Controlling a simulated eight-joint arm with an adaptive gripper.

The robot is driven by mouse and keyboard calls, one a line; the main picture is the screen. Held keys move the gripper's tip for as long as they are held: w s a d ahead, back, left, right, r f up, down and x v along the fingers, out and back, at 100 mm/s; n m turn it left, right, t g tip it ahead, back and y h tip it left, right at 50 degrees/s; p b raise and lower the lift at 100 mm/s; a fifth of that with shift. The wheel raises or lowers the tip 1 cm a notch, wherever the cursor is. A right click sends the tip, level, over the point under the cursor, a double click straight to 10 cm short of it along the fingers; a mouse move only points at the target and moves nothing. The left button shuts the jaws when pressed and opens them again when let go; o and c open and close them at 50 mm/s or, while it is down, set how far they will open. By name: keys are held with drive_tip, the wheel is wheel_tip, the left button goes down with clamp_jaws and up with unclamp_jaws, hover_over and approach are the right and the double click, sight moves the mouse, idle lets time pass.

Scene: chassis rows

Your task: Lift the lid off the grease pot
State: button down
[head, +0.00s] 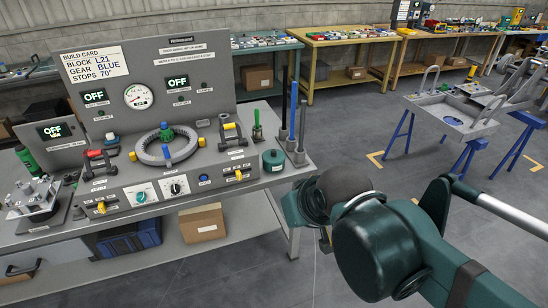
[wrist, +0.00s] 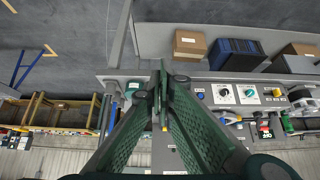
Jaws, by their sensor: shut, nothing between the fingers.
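The grease pot (head: 273,161) is a small, dark green round pot at the right front corner of the grey bench. A knob shows on top, and its lid appears to be on it. A green shape that looks like the pot (wrist: 132,88) is partly visible in the wrist view, just left of the fingers. My gripper (wrist: 162,75) is shut and empty, its green fingers meeting in the middle of that view. In the head view my arm hides most of the gripper, which is to the right of the bench corner, apart from the pot.
Dark and blue upright rods (head: 292,120) stand in holders right behind the pot. A cardboard box (head: 201,223) is on the lower shelf.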

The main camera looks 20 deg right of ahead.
drive_tip(key=c, duration=0.8)
unclamp_jaws()
drive_tip(key=shift+o, duration=0.2)
drive_tip(key=shift+r, duration=0.1)
